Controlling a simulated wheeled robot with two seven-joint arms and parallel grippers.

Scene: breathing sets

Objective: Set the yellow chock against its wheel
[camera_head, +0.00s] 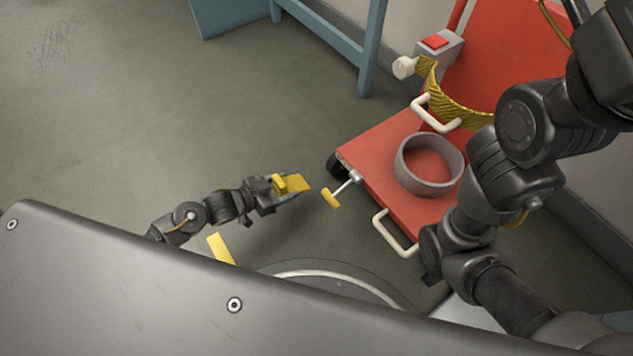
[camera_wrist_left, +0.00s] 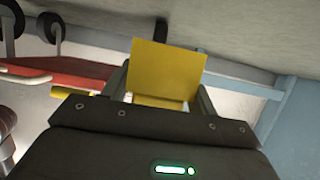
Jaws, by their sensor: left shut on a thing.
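The yellow chock (camera_head: 295,183) is between the fingers of my left gripper (camera_head: 280,190), which is shut on it above the floor, left of the red cart. In the left wrist view the chock (camera_wrist_left: 166,72) is a yellow block with a broad flat face between the two fingers. A dark wheel (camera_head: 334,163) shows under the cart's left corner, with a gap between it and the chock. Dark wheels also show in the left wrist view (camera_wrist_left: 48,27). My right arm crosses the right side of the head view; its gripper is out of frame.
The red cart (camera_head: 375,160) carries a grey ring (camera_head: 405,175), pale handles and a yellow strap (camera_head: 470,118). A yellow-ended lever (camera_head: 331,198) sticks out from its left corner. Another yellow piece (camera_head: 220,248) is below my left arm. A blue-grey frame (camera_head: 368,60) stands behind. Floor at left is clear.

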